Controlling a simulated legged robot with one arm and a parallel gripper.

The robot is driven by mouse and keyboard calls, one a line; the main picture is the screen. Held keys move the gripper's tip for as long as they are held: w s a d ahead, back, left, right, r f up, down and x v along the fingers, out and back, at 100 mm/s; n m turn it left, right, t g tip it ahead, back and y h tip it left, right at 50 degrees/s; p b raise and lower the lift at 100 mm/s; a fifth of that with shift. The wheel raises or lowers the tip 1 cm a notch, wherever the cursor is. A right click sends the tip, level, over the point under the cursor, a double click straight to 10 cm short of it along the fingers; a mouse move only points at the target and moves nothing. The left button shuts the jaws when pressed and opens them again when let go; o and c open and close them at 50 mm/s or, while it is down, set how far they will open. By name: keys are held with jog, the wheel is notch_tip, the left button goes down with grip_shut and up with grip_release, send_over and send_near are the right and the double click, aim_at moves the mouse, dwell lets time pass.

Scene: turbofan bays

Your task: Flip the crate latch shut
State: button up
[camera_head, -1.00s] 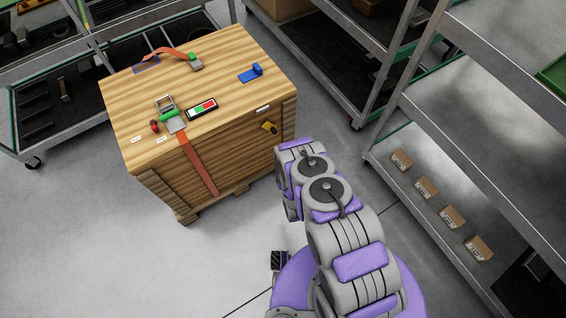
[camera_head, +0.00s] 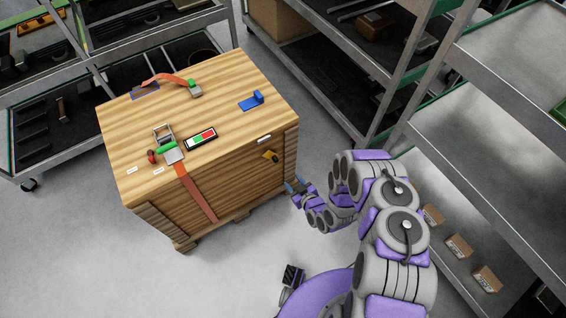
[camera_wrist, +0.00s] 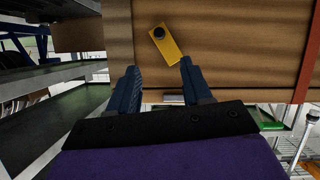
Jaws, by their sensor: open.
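The wooden crate (camera_head: 235,185) stands on the floor at the centre left of the head view. A yellow latch (camera_head: 271,156) with a dark round pivot is on its side face, near the right corner, and sits tilted. In the wrist view the yellow latch (camera_wrist: 166,46) hangs at a slant from its dark pivot on the crate's wooden face (camera_wrist: 225,40). My gripper (camera_head: 297,185) is beside that face, below and right of the latch. In the wrist view my gripper (camera_wrist: 160,72) has its two blue fingers apart with nothing between them, the latch just beyond the tips.
On the crate top are an orange strap with a ratchet buckle (camera_head: 166,140), a red and green indicator (camera_head: 201,138) and a blue bracket (camera_head: 252,101). Metal shelving (camera_head: 470,150) with small boxes stands close on the right. The floor left of the crate is clear.

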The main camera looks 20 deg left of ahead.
aim_at(277, 162)
jog(key=b+x, duration=0.3)
jog(key=x, duration=1.2)
jog(key=shift+c, duration=0.5)
grip_shut()
